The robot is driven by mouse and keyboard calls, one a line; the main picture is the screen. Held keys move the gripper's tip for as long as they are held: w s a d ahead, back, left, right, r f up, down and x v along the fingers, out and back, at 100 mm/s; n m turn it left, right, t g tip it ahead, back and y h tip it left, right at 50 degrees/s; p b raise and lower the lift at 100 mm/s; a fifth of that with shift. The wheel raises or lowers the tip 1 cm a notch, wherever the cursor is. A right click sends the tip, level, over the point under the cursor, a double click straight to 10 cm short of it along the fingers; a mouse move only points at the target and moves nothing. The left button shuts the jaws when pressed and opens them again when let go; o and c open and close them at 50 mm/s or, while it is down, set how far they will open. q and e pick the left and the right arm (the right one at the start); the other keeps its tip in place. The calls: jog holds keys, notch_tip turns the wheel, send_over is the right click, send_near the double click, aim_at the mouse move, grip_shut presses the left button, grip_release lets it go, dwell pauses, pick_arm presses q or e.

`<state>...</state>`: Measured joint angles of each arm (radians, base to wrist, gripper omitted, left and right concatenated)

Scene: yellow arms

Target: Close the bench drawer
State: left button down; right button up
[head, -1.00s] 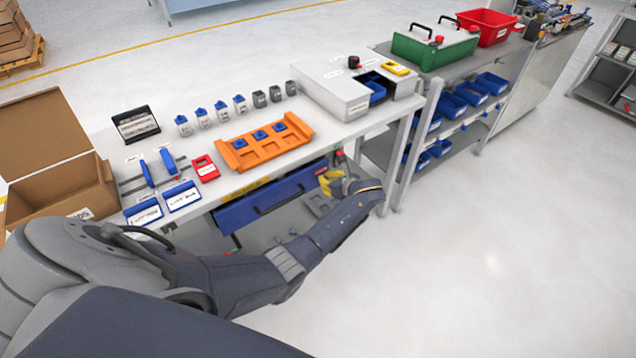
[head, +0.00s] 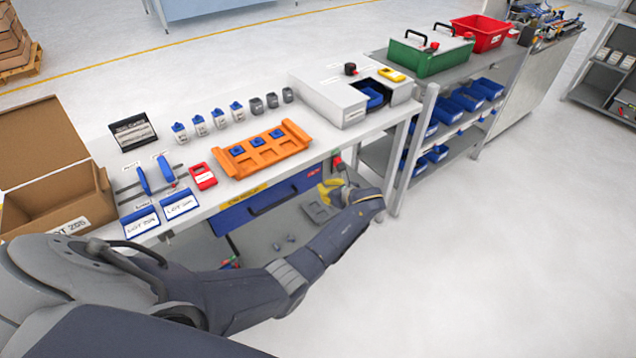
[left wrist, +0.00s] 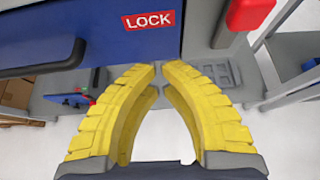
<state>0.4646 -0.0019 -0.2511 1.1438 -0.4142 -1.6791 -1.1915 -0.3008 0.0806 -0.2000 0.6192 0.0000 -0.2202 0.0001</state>
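The bench drawer (head: 270,201) has a blue front with a dark handle and sits under the bench top. Its front looks close to the bench edge; I cannot tell if it is fully in. In the left wrist view, the drawer front (left wrist: 110,60) fills the upper left, with a red LOCK label (left wrist: 148,20) and the handle. My left gripper (head: 329,187) is at the drawer's right end. Its yellow fingers (left wrist: 160,68) have their tips almost together with nothing between them, just below the LOCK label; contact is unclear. My right gripper is out of view.
The bench top (head: 215,178) holds an orange tray (head: 264,150), several small bins and a cardboard box (head: 60,210). A red block (left wrist: 248,14) sits right of the drawer by the bench leg. A lower shelf (head: 262,240) lies beneath. Floor to the right is clear.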

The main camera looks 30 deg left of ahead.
pick_arm(q)
jog(key=v, duration=1)
jog(key=w+d+f+n+t+h, duration=0.2)
jog(key=w+d+f+n+h, duration=0.2)
jog(key=w+d+f, duration=0.15)
jog(key=s+d+f+n+h, duration=0.35)
jog(key=s+f, duration=0.35)
jog(key=f, duration=0.6)
jog(key=s+d+f+n+h, duration=0.25)
jog(key=s+f+n, duration=0.3)
jog(key=f, duration=0.75)
jog(key=s+a+f+n+g+h, duration=0.1)
jog(key=s+a+f+n, duration=0.15)
jog(key=s+f, duration=0.65)
jog(key=s+a+f+n+g, duration=0.1)
jog(key=s+a+f+n, duration=0.15)
jog(key=s+f, duration=0.75)
jog(key=s+a+f+g, duration=0.1)
jog(key=s+a, duration=0.2)
jog(key=s, duration=1.4)
jog(key=s+a+f+n+g, duration=0.1)
jog(key=s+a+g, duration=0.1)
jog(key=s, duration=1.6)
jog(key=shift+a+g, duration=0.3)
jog(key=shift+a, duration=0.55)
